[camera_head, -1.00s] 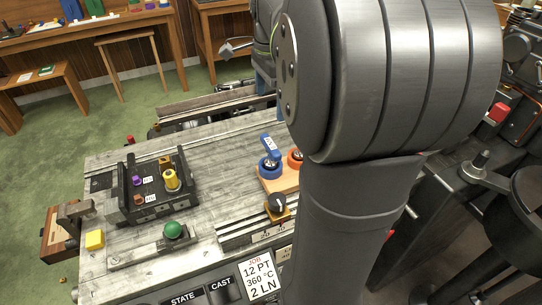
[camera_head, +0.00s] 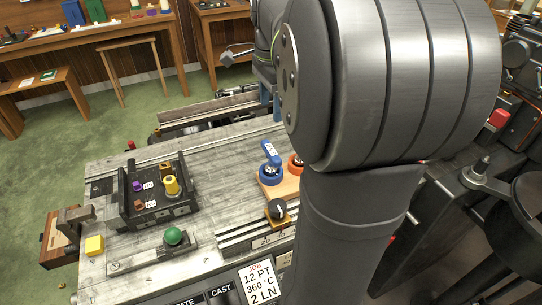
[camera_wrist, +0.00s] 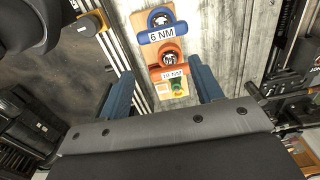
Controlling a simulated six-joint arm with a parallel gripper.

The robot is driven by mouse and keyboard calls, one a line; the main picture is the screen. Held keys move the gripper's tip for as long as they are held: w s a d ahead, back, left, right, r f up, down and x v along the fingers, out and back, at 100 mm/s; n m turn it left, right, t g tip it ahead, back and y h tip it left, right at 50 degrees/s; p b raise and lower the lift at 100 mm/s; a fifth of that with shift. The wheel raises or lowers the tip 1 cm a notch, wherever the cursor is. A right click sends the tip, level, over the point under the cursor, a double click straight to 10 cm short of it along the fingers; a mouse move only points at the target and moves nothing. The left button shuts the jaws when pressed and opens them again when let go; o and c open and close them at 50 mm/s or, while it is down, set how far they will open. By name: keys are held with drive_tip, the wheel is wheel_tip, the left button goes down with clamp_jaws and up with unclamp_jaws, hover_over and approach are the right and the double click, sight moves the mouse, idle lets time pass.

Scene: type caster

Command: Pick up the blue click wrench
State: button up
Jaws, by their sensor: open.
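The blue click wrench (camera_head: 270,165) sits on a wooden stand (camera_head: 285,188) on the grey bench, its handle leaning up and back. In the wrist view the blue wrench (camera_wrist: 160,33) is at the top, with a "6 NM" label. An orange wrench (camera_wrist: 167,54) marked "10 NM" and a small green one (camera_wrist: 177,86) stand beside it in that view. My gripper (camera_wrist: 163,75) is open and empty, its two blue fingers apart to the left and right of the wrench row. In the head view my fingers (camera_head: 270,98) show partly behind my arm, beyond the wrench.
A black tray (camera_head: 155,205) with coloured knobs stands to the left. A black knob on a yellow base (camera_head: 278,211) is close in front of the stand. A green button (camera_head: 173,235) and yellow block (camera_head: 94,245) are nearer. My arm hides the bench's right side.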

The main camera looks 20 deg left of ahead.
sight(269, 149)
drive_tip(key=f+m, duration=0.4)
drive_tip(key=f, duration=0.1)
drive_tip(key=f+m, duration=0.8)
drive_tip(key=f, duration=0.1)
drive_tip(key=shift+a+f+m, duration=0.25)
drive_tip(key=shift+f+m, duration=0.05)
drive_tip(key=shift+w+d+f, duration=0.1)
drive_tip(key=shift+d+f, duration=0.05)
drive_tip(key=shift+f, duration=1.2)
drive_tip(key=shift+d+f, duration=0.1)
drive_tip(key=shift+f, duration=1.25)
drive_tip(key=shift+c, duration=0.2)
drive_tip(key=c, duration=1.2)
drive_tip(key=shift+o, duration=0.2)
